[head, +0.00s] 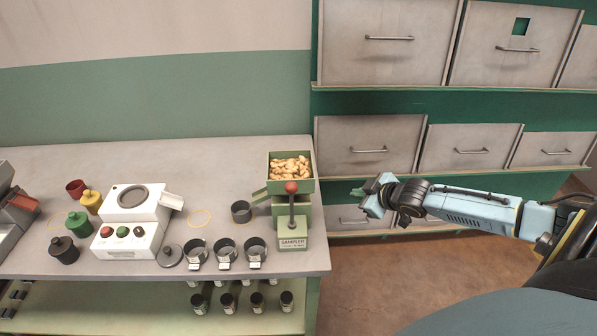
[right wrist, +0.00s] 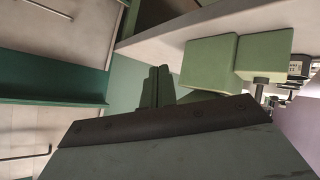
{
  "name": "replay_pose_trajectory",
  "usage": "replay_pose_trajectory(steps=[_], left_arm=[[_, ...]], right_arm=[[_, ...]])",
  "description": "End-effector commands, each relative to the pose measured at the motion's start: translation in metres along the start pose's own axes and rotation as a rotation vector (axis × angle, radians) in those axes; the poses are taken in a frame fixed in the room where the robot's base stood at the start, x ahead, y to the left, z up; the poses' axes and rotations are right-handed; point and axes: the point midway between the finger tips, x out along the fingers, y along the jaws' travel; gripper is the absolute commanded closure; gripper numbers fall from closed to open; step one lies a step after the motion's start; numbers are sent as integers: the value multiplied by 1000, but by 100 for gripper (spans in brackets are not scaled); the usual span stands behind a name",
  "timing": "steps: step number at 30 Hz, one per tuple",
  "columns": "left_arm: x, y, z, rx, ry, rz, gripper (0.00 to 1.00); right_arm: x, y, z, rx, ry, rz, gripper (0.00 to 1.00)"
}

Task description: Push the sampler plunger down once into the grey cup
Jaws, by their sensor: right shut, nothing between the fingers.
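The green sampler (head: 284,235) stands at the right end of the counter, with an open hopper of nuts (head: 290,167) on top. Its plunger has a red ball knob (head: 291,187) and a dark shaft, which stands up at the front. My left gripper is out of view.
A white machine with buttons (head: 130,235), several colored pots, a grey lid (head: 169,256) and several open metal cups (head: 226,251) stand left of the sampler. Drawers (head: 368,145) line the wall at right. Small jars sit on the shelf below. Floor space is clear below my right arm.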

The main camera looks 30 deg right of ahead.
Motion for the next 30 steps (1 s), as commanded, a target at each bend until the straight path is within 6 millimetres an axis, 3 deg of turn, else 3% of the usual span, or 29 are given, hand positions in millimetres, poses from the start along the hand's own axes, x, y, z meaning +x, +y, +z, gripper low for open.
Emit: replay_pose_trajectory(steps=[1,3,6,10,15,18,30], left_arm=[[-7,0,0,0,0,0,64],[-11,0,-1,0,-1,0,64],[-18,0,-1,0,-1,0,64],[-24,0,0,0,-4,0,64],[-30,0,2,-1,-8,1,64],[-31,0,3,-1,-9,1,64],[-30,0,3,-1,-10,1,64]], right_arm=[[-19,11,-45,-50,47,-27,100],[-43,12,-93,-101,94,-74,100],[-80,0,-148,-172,136,-154,100],[-126,-26,-192,-247,144,-256,100],[-168,-55,-213,-306,120,-349,100],[-179,-64,-216,-321,109,-376,100],[-183,-68,-218,-324,106,-384,100]])
